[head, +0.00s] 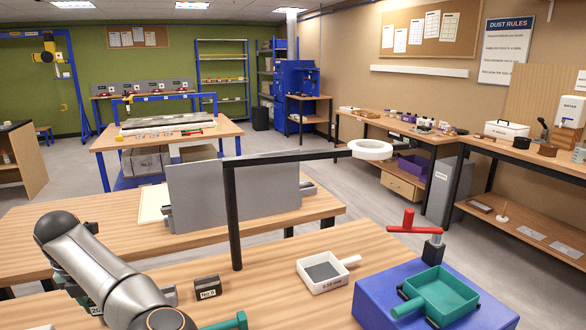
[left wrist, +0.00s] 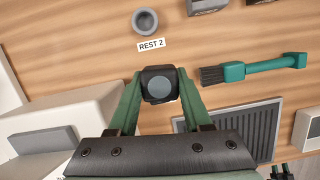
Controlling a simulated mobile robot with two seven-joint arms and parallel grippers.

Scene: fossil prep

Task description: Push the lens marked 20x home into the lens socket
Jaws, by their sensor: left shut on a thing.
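My left gripper (left wrist: 160,80) is shut on a dark, square-bodied lens (left wrist: 161,89) with a round bluish glass face. The lens sits between the two green fingers, and no marking on it can be read. The left arm comes in at the lower left of the head view, but its fingers are hidden or out of frame there. A grey ring-shaped rest (left wrist: 145,21) labelled REST 2 lies on the wooden bench, apart from the held lens. A white ring (head: 372,149) on a black post stands over the bench; I cannot tell whether it is the lens socket. My right gripper is not clearly visible.
A teal brush (left wrist: 255,68) and a grey ribbed panel (left wrist: 245,125) lie right of the lens. A small black block (head: 207,287), a white sieve (head: 310,286) and a blue stand (head: 372,300) with a green tray (head: 441,292) share the bench. A grey panel (head: 235,195) stands behind.

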